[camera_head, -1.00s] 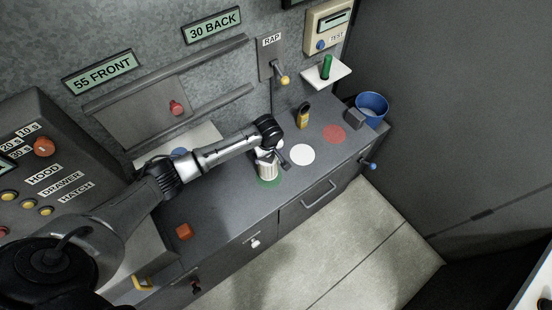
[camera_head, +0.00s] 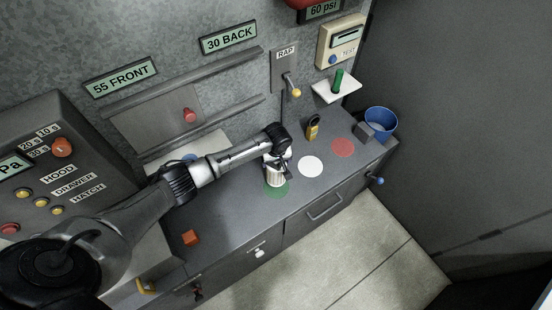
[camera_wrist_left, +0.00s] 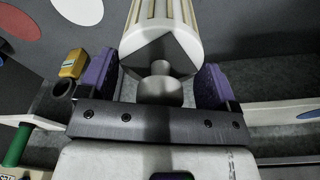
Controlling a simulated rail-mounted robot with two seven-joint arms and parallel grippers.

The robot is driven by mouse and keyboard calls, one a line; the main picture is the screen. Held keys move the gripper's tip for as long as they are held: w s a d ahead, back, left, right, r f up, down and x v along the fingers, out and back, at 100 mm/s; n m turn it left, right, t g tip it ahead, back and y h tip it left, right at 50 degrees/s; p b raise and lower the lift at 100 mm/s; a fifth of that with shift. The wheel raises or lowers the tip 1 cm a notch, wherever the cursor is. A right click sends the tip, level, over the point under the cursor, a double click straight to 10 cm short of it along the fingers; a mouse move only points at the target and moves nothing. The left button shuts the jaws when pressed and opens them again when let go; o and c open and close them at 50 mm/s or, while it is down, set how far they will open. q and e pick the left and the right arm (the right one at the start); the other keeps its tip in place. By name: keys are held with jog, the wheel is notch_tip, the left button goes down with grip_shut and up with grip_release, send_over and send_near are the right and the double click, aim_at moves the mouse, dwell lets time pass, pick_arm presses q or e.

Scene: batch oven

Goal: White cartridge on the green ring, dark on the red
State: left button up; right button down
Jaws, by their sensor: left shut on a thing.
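The white ribbed cartridge (camera_head: 274,177) stands or hangs over the green ring (camera_head: 284,190) on the counter. It covers part of the ring, and I cannot tell whether its base touches. My left gripper (camera_head: 275,157) is shut on the cartridge's top end. In the left wrist view the cartridge (camera_wrist_left: 162,22) is between the purple fingers of the left gripper (camera_wrist_left: 156,78), with a round knob at its near end. The red ring (camera_head: 343,148) is bare, to the right on the counter. I cannot make out a dark cartridge. My right gripper is not in view.
A white disc (camera_head: 311,167) lies between the rings. A yellow-and-black object (camera_head: 313,127) stands behind it. A blue bucket (camera_head: 381,122) and grey block (camera_head: 363,131) are at the right end. An orange cube (camera_head: 190,238) is at the left. A shelf (camera_head: 335,91) holds a green cylinder.

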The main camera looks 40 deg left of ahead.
pick_arm(q)
jog(key=shift+f+b, duration=1.55)
jog(key=shift+f, duration=1.75)
jog(key=shift+f+b, duration=0.55)
jog(key=shift+f, duration=0.05)
jog(key=o, duration=1.3)
jog(key=shift+o, duration=0.6)
